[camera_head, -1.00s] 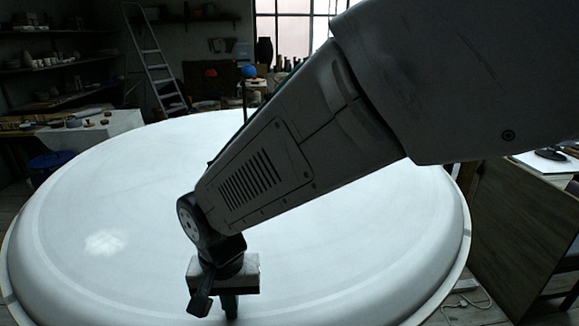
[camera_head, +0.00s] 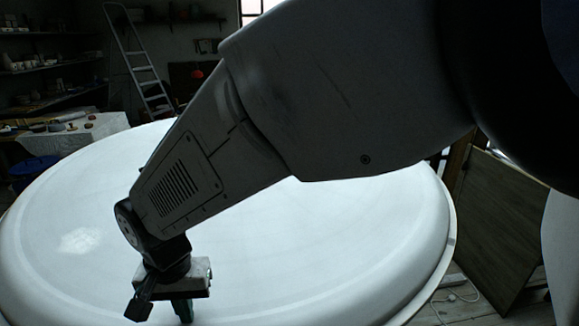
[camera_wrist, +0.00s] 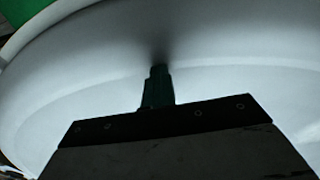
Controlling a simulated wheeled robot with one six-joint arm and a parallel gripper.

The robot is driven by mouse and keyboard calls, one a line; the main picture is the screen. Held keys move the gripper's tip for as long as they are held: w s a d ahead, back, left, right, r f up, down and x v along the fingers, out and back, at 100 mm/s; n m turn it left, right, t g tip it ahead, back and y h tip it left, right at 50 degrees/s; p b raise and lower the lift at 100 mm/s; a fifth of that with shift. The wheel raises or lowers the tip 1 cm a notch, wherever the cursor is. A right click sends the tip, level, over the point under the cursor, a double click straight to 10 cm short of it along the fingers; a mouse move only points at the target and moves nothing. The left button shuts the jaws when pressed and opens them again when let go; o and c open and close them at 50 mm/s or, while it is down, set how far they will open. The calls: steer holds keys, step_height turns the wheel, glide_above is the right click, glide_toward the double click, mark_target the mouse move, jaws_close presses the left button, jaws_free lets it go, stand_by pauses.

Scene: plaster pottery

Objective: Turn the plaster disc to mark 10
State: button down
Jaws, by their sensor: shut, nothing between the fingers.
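The plaster disc (camera_head: 330,235) is a very large, pale, round slab with a raised, rounded rim, and it fills much of the head view. My gripper (camera_head: 186,312) points down over the near part of the disc, left of the middle of the picture. In the wrist view the gripper's dark fingers (camera_wrist: 158,85) are together with nothing between them. Their tips are at or close to the pale disc surface (camera_wrist: 225,60), with a dark shadow at the tips; I cannot tell whether they touch. No numbered mark is readable. My arm hides part of the disc's far side.
A stepladder (camera_head: 140,65) leans at the back left. A table with a white cloth (camera_head: 85,135) holds small pots, and a blue bin (camera_head: 35,170) stands below it. A wooden panel (camera_head: 500,210) stands at the right, with a cable (camera_head: 455,295) on the floor.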

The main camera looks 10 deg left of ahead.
steer(key=shift+s+a+f, duration=0.15)
steer(key=shift+s+a, duration=0.1)
steer(key=shift+a, duration=0.45)
steer(key=shift+s+a+f, duration=0.1)
steer(key=shift+s+a, duration=0.1)
steer(key=shift+a, duration=0.45)
steer(key=shift+d, duration=0.1)
steer(key=shift+w, duration=0.1)
steer(key=shift+s+a+r, duration=0.1)
steer(key=shift+s+a, duration=0.05)
steer(key=shift+a, duration=1.35)
steer(key=shift+s+a+r, duration=0.15)
steer(key=shift+a, duration=1.4)
steer(key=shift+s+a+r, duration=0.1)
steer(key=shift+s+a, duration=0.05)
steer(key=shift+a, duration=1.35)
step_height(320, 180, up, 7)
steer(key=shift+w, duration=0.1)
